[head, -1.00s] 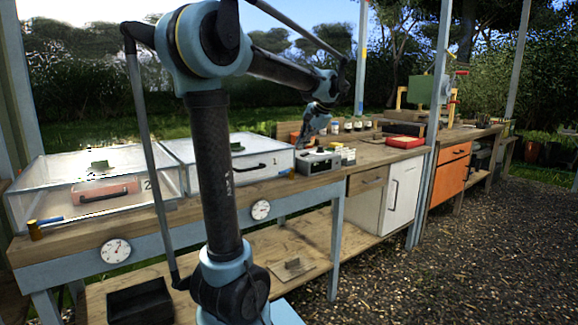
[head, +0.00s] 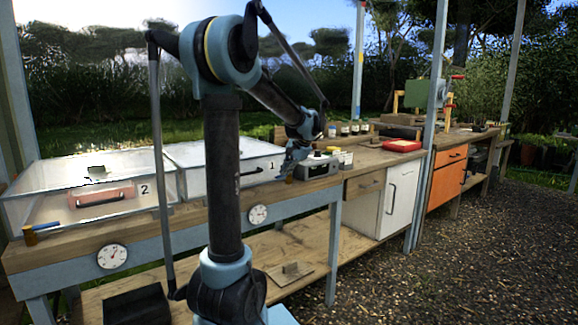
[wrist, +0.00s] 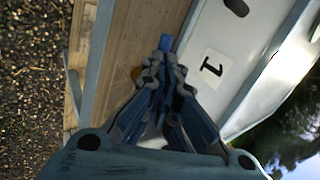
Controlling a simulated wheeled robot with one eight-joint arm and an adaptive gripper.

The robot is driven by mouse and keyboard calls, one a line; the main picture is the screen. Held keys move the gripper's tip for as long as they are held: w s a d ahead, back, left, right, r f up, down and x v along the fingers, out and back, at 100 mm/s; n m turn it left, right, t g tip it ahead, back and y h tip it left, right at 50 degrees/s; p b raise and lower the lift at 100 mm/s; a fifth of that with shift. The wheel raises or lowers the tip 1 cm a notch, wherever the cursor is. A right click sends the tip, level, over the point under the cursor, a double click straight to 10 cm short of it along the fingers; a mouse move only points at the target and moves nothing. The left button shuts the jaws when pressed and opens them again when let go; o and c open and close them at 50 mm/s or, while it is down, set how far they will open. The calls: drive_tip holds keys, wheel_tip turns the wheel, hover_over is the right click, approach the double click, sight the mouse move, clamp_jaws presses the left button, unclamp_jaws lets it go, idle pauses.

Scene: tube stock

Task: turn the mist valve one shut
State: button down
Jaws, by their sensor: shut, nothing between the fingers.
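Mist valve one is the small brass-coloured fitting (head: 289,180) on the bench's front edge by the box marked 1. In the wrist view its brass part (wrist: 137,73) shows just left of my fingertips, and a bit of its blue lever (wrist: 166,42) shows just beyond them. The fingers hide the rest, so I cannot tell the lever's angle or whether they touch it. My gripper (wrist: 163,66) is shut and empty, low over the bench edge; it also shows in the head view (head: 288,168).
Clear box 1 (head: 215,181) stands close beside my gripper. Clear box 2 (head: 30,212) is farther left, with a similar brass valve and blue lever (head: 36,231) in front. A grey case (head: 317,168) sits just right of my gripper. Gravel (head: 430,270) lies open in front.

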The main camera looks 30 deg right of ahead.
drive_tip(key=shift+w+f, duration=0.15)
drive_tip(key=shift+f, duration=0.1)
drive_tip(key=shift+w+a+f, duration=0.1)
drive_tip(key=shift+w+a+f, duration=0.1)
drive_tip(key=shift+w+f, duration=0.05)
drive_tip(key=shift+w+a, duration=0.1)
drive_tip(key=shift+a, duration=0.15)
idle(0.4)
